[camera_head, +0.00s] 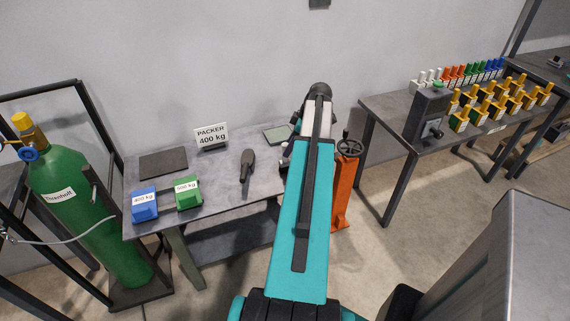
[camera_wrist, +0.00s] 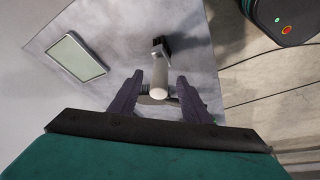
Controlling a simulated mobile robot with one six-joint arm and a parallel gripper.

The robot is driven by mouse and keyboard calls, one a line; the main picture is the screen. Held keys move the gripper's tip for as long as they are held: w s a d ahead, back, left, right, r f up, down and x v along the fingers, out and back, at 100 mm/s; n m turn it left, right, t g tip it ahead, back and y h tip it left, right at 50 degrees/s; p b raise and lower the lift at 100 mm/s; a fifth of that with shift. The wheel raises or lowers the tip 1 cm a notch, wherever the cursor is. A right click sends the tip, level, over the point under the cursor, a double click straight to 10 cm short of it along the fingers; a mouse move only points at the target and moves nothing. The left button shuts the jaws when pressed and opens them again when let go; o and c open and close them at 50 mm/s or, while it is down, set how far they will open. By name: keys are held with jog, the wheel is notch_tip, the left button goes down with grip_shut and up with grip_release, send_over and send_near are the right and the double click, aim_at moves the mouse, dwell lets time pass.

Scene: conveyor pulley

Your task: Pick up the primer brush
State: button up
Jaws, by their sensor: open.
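The primer brush (camera_wrist: 160,66) lies on the grey table in the wrist view, its dark bristles at the far end and its pale rounded handle pointing toward me. My gripper (camera_wrist: 157,86) is open, with one dark finger on each side of the handle in this view. No finger visibly closes on it. How far the fingers are above the table is hard to tell. In the head view my arm hides the brush and most of my gripper.
The table (camera_head: 225,203) also holds a flat pad (camera_head: 278,134), a dark hand tool (camera_head: 247,168), a blue block (camera_head: 145,205), a green block (camera_head: 188,192) and a packer sign (camera_head: 211,134). An orange stand (camera_head: 344,185) is right of it; a green cylinder (camera_head: 75,215) stands left.

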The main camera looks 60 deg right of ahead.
jog(key=shift+p+x, duration=0.6)
jog(key=shift+x, duration=1.5)
grip_shut()
